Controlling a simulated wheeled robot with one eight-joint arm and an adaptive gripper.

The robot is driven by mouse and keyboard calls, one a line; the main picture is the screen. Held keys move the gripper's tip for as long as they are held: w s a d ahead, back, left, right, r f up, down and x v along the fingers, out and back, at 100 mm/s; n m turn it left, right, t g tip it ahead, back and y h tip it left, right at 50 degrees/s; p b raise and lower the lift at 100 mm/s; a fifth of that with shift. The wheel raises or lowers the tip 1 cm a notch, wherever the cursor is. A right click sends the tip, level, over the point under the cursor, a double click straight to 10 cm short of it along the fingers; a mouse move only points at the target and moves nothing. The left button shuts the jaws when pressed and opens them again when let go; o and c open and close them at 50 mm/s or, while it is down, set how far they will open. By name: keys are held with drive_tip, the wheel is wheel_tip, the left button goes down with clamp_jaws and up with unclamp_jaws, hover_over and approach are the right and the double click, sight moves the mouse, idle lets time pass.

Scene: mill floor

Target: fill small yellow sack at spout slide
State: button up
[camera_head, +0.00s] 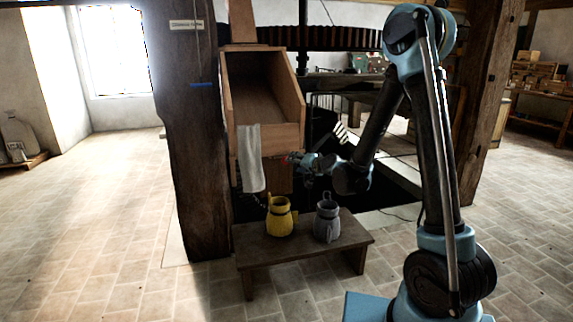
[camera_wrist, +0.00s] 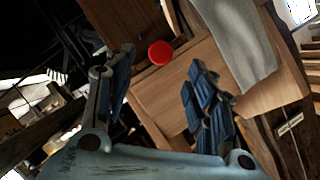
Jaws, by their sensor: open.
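The small yellow sack (camera_head: 279,218) stands upright on a low wooden bench, below and right of the spout. The wooden chute (camera_head: 262,88) has a pale cloth sleeve (camera_head: 250,158) hanging from its front; the sleeve also shows in the wrist view (camera_wrist: 235,45). A round red knob (camera_wrist: 160,53) sits on the chute's wooden front. My gripper (camera_head: 296,162) is at the chute's lower right, above the sacks. In the wrist view its fingers (camera_wrist: 160,80) are apart, with the red knob beyond and between their tips. Whether they touch it I cannot tell. The sack's inside is not visible.
A grey sack (camera_head: 327,219) stands on the same bench (camera_head: 305,256), right of the yellow one. A thick wooden post (camera_head: 195,140) rises left of the chute. A dark pit with a pale edge lies behind the bench.

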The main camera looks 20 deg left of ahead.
drive_tip(key=x, duration=0.9)
drive_tip(key=shift+w+a, duration=0.15)
drive_tip(key=shift+a, duration=0.05)
clamp_jaws()
